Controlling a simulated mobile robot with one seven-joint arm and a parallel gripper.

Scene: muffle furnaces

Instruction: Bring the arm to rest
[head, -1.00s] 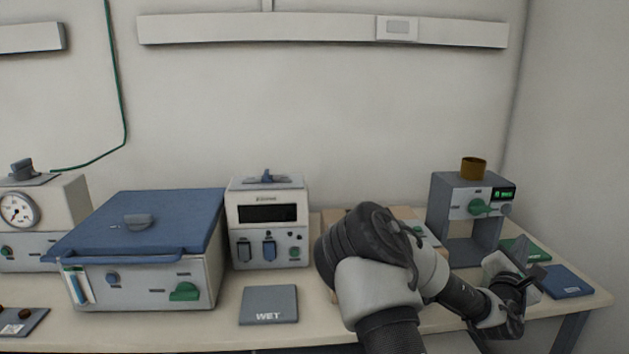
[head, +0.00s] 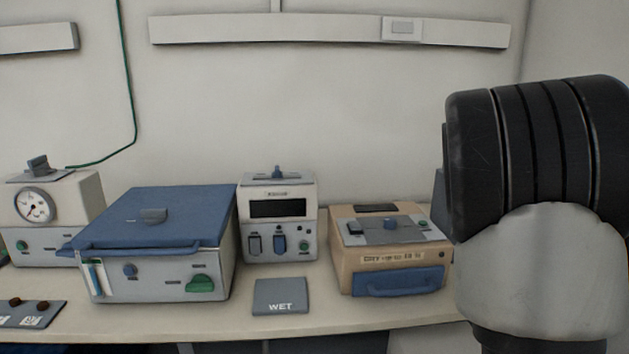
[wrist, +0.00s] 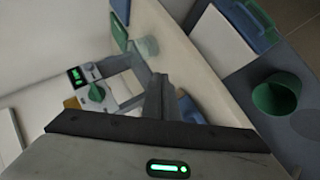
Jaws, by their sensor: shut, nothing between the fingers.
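My arm (head: 545,260) fills the right side of the head view, close to the camera. My gripper is out of sight there. In the wrist view my gripper (wrist: 160,98) shows its narrow dark fingers together, with nothing between them. The fingers stand clear in the air, with the table and the grey device with a green display (wrist: 82,76) beyond them. In the head view my arm hides most of that device.
A blue-lidded furnace (head: 155,222), a display unit (head: 278,235), a tan box with a blue handle (head: 395,255) and a WET pad (head: 281,297) occupy the table. A gauge unit (head: 55,215) stands at left. A green cup (wrist: 275,97) shows at right in the wrist view.

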